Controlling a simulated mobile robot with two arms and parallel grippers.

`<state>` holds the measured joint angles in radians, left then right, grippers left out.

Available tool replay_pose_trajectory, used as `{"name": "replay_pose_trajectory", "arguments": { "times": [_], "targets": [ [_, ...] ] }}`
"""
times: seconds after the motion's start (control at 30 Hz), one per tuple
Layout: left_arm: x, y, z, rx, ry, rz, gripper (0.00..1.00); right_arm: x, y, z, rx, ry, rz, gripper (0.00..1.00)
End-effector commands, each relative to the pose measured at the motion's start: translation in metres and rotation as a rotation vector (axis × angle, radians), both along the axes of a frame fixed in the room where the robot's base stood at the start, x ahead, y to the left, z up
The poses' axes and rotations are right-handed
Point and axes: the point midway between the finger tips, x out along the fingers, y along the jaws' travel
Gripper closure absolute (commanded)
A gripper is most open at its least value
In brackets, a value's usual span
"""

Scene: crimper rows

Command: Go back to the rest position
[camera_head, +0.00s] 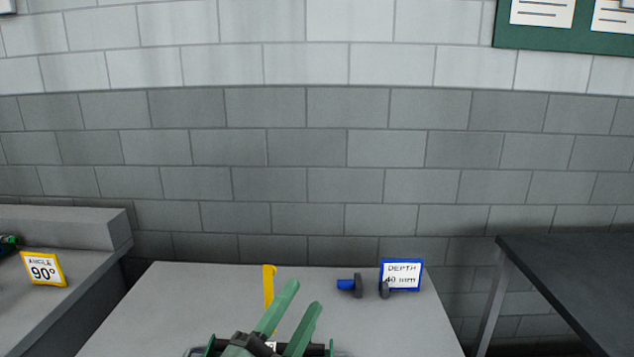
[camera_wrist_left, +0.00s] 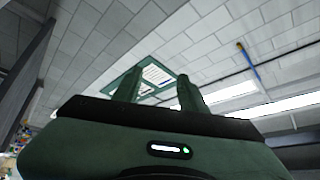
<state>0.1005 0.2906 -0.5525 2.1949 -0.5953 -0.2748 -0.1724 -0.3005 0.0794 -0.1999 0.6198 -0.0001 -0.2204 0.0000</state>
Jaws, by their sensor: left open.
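My left gripper (camera_head: 295,305) shows at the bottom middle of the head view, over the grey table (camera_head: 170,290). Its two green fingers stand apart and point up and away, with nothing between them. In the left wrist view the left gripper (camera_wrist_left: 158,85) also shows its two fingers apart, with the wall and ceiling behind them. My right gripper shows in neither view.
A yellow upright piece (camera_head: 268,283), a blue and dark tool (camera_head: 350,285) and a blue-edged "DEPTH 40 mm" sign (camera_head: 401,272) are on the grey table. An "ANGLE 90°" sign (camera_head: 43,268) stands on the left bench. A dark table (camera_head: 570,270) is at right.

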Motion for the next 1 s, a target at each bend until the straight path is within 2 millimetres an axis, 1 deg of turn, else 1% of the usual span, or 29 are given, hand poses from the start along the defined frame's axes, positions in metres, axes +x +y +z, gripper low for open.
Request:
{"name": "replay_pose_trajectory", "arguments": {
  "times": [0.03,0.07,0.1,0.17,0.2,0.27,0.3,0.37,0.4,0.47,0.5,0.57,0.6,0.73,0.87,0.9,1.0],
  "targets": [
    [0.005,0.025,-0.029,-0.067,0.148,0.074,0.58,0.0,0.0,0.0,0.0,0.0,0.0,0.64],
    [0.007,0.04,-0.047,-0.104,0.236,0.117,0.58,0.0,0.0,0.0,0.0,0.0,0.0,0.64],
    [0.006,0.058,-0.072,-0.149,0.351,0.172,0.58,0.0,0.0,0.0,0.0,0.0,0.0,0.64],
    [-0.001,0.083,-0.11,-0.209,0.519,0.25,0.58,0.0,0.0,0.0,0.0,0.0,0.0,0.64],
    [-0.01,0.097,-0.136,-0.248,0.628,0.299,0.58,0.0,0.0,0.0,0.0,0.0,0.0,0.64],
    [-0.029,0.117,-0.173,-0.296,0.788,0.369,0.58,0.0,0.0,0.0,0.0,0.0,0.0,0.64],
    [-0.044,0.128,-0.197,-0.326,0.892,0.415,0.58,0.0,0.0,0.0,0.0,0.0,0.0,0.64],
    [-0.069,0.141,-0.227,-0.361,1.029,0.472,0.58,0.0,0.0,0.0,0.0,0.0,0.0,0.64],
    [-0.085,0.148,-0.243,-0.381,1.11,0.507,0.58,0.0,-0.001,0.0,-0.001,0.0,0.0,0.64],
    [-0.109,0.155,-0.263,-0.404,1.218,0.552,0.58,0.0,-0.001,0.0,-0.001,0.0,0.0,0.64],
    [-0.124,0.159,-0.274,-0.415,1.28,0.576,0.58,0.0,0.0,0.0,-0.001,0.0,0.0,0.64],
    [-0.145,0.164,-0.288,-0.429,1.365,0.611,0.58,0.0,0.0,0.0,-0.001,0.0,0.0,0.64],
    [-0.159,0.166,-0.296,-0.438,1.419,0.632,0.58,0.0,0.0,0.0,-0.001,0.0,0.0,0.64],
    [-0.202,0.173,-0.315,-0.459,1.574,0.694,0.58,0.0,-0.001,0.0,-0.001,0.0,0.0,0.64],
    [-0.243,0.177,-0.327,-0.472,1.711,0.747,0.58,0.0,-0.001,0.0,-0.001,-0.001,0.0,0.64],
    [-0.251,0.177,-0.332,-0.473,1.742,0.759,0.58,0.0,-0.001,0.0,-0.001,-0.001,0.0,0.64],
    [-0.24,0.175,-0.361,-0.465,1.744,0.759,0.58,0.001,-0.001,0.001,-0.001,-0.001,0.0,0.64]
  ]
}}
